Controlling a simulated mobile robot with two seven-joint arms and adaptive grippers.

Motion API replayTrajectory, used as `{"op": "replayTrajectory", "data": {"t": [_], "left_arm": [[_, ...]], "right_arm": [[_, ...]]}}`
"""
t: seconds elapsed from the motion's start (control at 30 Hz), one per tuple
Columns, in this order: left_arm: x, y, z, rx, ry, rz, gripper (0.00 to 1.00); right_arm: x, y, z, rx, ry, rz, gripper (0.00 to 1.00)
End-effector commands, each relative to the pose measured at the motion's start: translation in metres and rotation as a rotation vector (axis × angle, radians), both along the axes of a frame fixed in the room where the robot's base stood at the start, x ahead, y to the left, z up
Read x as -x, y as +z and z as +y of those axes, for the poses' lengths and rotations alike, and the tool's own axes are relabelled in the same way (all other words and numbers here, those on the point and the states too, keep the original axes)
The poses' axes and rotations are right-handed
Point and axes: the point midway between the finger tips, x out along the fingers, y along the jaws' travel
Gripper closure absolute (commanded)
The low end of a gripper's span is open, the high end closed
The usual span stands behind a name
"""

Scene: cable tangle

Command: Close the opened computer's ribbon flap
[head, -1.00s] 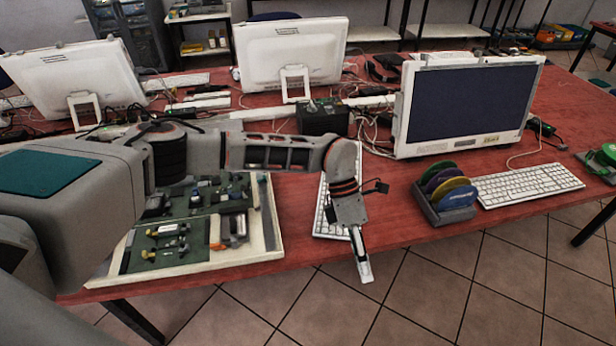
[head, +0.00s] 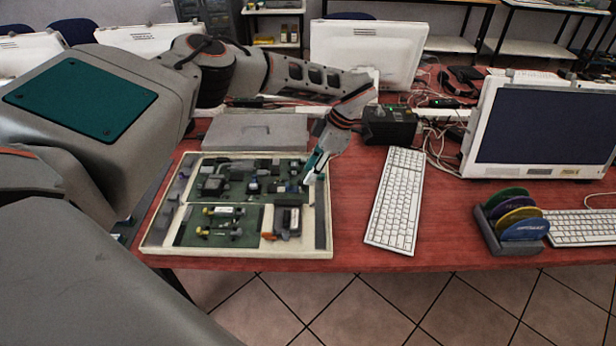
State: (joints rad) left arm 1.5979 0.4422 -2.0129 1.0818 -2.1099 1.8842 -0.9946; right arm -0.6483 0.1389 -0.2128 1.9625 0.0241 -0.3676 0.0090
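The opened computer (head: 289,251) is a shallow cream case lying on the red table, with green boards and small parts inside. A black block with an orange piece (head: 286,221) sits in its front right part. I cannot make out which part is the ribbon flap. My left gripper (head: 309,179) points down over the case's back right corner, near the right edge of the boards. Its pale fingertips look close together, but I cannot tell whether they are open or shut, or whether they touch anything. My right gripper is not in view.
A grey panel (head: 232,134) lies behind the case. A white keyboard (head: 396,200) lies to its right, with a black box (head: 389,126) behind. A disc rack (head: 511,221) and a monitor (head: 541,124) stand further right. The table between case and keyboard is clear.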

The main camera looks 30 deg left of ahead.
Motion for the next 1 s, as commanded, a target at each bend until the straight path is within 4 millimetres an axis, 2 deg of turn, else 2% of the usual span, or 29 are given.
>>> {"op": "replayTrajectory", "data": {"t": [0.03, 0.2, 0.53, 0.57, 0.67, 1.0], "left_arm": [[0.002, -0.008, 0.002, 0.002, 0.0, 0.003, 0.69], [0.005, -0.022, 0.007, 0.001, -0.001, 0.001, 0.69], [0.006, -0.026, 0.008, 0.002, -0.001, -0.001, 0.69], [0.006, -0.026, 0.008, 0.002, -0.002, 0.0, 0.72], [0.006, -0.026, 0.008, 0.002, -0.002, 0.0, 0.98], [0.007, -0.024, 0.009, 0.017, 0.0, -0.009, 1.0]], "right_arm": [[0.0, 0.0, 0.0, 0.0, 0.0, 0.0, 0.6], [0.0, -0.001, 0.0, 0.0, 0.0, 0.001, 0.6], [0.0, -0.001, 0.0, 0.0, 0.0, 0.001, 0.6], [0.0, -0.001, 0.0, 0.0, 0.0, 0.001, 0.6], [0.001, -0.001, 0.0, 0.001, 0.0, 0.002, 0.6], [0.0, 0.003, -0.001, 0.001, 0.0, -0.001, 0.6]]}}
